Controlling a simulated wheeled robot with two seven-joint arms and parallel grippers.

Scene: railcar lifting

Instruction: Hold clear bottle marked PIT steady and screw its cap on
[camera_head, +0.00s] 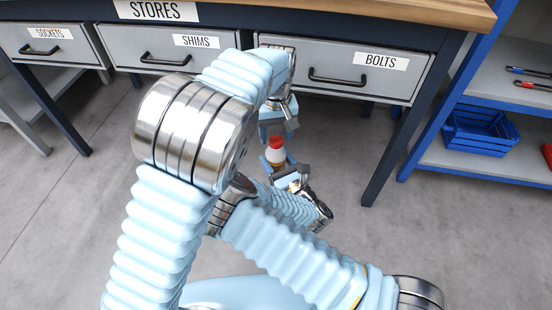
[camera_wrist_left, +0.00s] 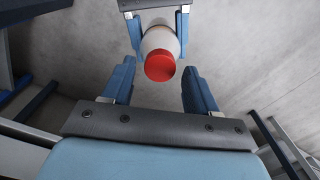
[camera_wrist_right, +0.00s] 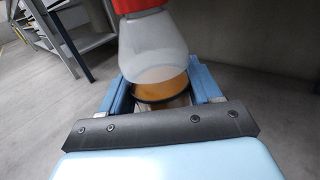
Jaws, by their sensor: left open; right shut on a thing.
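The clear bottle (camera_head: 276,155) has a whitish upper part and something amber lower down, seen in the right wrist view (camera_wrist_right: 155,50). Its red cap (camera_head: 276,142) sits at the bottle's mouth; whether it is threaded tight cannot be told. My right gripper (camera_wrist_right: 160,85) is shut around the bottle's lower body and holds it roughly upright in the air. My left gripper (camera_head: 279,126) is open and empty just above the cap. In the left wrist view the cap (camera_wrist_left: 160,67) shows between and beyond its two fingers, apart from them. No PIT marking is readable.
A bench with drawers labelled SOCKETS, SHIMS (camera_head: 195,41) and BOLTS (camera_head: 380,60) stands behind my grippers. A blue shelf with a blue crate (camera_head: 478,130) is at the right. My left arm hides part of the drawers. Grey floor lies open below.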

